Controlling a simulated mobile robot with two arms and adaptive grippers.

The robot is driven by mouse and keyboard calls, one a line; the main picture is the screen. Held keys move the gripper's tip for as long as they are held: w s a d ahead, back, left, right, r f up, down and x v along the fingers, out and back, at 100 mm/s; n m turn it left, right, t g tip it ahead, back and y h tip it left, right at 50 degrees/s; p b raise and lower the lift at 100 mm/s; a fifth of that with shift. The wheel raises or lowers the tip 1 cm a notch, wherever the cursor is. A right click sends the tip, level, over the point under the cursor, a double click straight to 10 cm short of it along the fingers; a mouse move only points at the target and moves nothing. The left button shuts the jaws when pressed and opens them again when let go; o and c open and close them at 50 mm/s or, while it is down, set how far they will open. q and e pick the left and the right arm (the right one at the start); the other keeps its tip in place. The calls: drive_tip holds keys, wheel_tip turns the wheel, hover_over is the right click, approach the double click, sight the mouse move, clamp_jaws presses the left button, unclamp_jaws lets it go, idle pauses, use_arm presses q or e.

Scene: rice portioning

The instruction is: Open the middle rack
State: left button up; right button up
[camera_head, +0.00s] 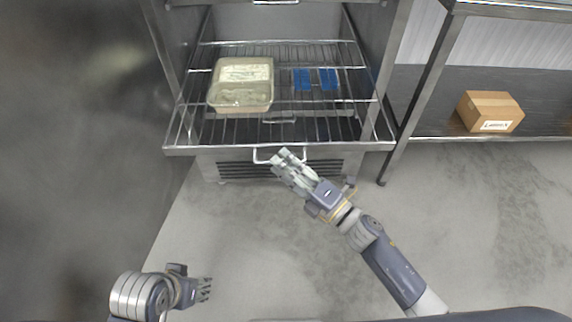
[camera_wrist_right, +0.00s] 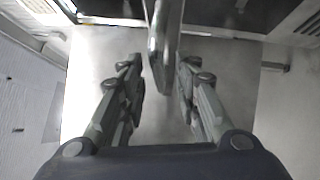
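The middle rack (camera_head: 190,140) is a wire shelf in a steel cabinet. It sticks out past the cabinet front and carries a clear tray (camera_head: 240,106) with pale contents and two blue items (camera_head: 315,79). A handle (camera_head: 258,158) is on its front bar. My right gripper (camera_head: 280,157) is at this handle. In the right wrist view the gripper (camera_wrist_right: 158,75) has its fingers apart, with a metal bar (camera_wrist_right: 163,45) between them and gaps visible. My left gripper (camera_head: 207,289) is low on the left, away from the rack; its finger gap is unclear.
Another handle (camera_head: 275,2) shows at the top edge. A steel shelf unit (camera_head: 435,85) on the right holds a cardboard box (camera_head: 489,111). A dark wall or panel (camera_head: 80,120) fills the left. The floor (camera_head: 235,230) before the cabinet is clear.

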drive_tip(key=v, duration=1.2)
